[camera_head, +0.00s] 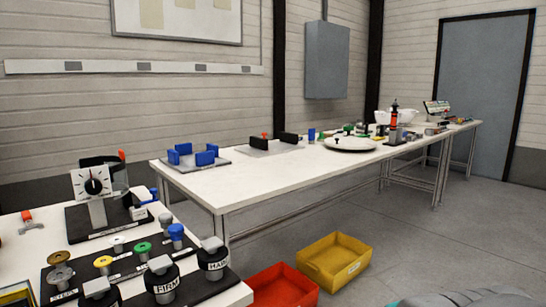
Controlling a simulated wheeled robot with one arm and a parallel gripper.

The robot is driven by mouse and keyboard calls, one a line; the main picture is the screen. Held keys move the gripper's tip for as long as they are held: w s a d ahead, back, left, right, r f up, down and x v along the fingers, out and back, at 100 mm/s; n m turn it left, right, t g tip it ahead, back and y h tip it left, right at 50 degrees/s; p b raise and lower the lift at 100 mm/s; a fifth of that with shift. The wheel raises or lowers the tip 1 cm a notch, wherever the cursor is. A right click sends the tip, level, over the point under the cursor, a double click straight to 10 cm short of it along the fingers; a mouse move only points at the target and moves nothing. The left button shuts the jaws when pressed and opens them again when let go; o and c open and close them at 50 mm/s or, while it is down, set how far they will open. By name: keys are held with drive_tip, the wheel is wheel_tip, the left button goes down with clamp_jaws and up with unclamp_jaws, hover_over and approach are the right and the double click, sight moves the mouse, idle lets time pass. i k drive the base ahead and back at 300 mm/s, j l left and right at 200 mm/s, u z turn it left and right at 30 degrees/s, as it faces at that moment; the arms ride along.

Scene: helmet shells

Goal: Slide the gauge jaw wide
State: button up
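A dial gauge (92,184) with a white square face and a black dial stands on a post over a black base plate (88,228) on the near left table. A pale block (139,213) sits at the right side of that base and may be its jaw; I cannot tell how wide the jaw stands. A dark curved, partly see-through shell (112,172) with an orange-red tab shows behind the dial. My gripper is not in view.
In front of the gauge, a black board (128,262) holds several knobs and labelled weights. A blue-topped piece (176,236) stands at its right edge. A red bin (283,287) and a yellow bin (335,262) are on the floor. A long white table (260,180) runs behind.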

sight(260, 143)
drive_tip(key=i+l+u, duration=0.1)
drive_tip(key=i, duration=0.3)
drive_tip(key=i+l+u, duration=0.15)
drive_tip(key=i, duration=0.3)
drive_tip(key=i+l, duration=0.35)
drive_tip(key=l, duration=0.15)
drive_tip(key=z, duration=0.05)
